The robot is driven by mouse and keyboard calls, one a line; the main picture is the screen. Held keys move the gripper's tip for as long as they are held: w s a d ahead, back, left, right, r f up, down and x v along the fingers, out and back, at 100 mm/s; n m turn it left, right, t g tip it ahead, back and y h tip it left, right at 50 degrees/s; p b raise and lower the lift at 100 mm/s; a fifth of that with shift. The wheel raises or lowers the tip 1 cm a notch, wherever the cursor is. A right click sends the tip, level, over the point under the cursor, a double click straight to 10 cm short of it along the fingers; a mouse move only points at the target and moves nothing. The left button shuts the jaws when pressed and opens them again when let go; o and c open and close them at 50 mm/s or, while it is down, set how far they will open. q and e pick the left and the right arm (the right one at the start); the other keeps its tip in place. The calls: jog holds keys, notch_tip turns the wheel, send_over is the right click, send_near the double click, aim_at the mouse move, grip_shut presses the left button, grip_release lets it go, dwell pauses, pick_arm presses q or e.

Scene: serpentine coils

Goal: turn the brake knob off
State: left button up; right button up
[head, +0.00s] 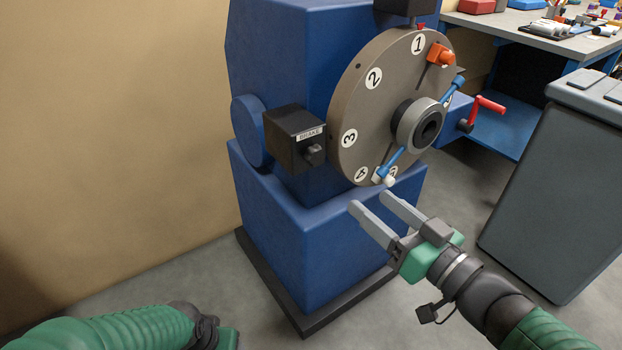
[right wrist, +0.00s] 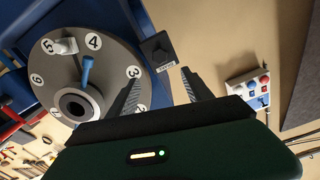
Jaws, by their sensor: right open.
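The brake knob (head: 314,154) is a small dark knob on the front of a black box (head: 287,140) with a white BRAKE label, fixed to the blue machine left of the numbered disc. The box also shows in the right wrist view (right wrist: 157,47), just beyond and between the fingertips; the knob's exact setting is too small to tell. My right gripper (head: 368,201) is open and empty, below and to the right of the knob in the head view, apart from it. My left arm (head: 120,334) shows at the bottom left, its fingers out of sight.
The grey numbered disc (head: 348,100) has a central hub and blue levers close above my right gripper. A red-handled crank (head: 488,104) sticks out behind it. A dark grey cabinet (head: 560,190) stands at the right. Floor left of the machine is clear.

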aim_at(318, 158)
jog(key=p+x, duration=0.5)
jog(key=x, duration=0.2)
jog(key=p+x, duration=0.5)
jog(key=x, duration=0.2)
jog(key=shift+w+a+f, duration=0.2)
jog(key=shift+w+f, duration=0.05)
jog(key=shift+w, duration=0.05)
jog(key=shift+w+a+r, duration=0.1)
jog(key=shift+w+a, duration=0.2)
jog(key=shift+d, duration=0.1)
jog(key=shift+c, duration=0.9)
grip_shut()
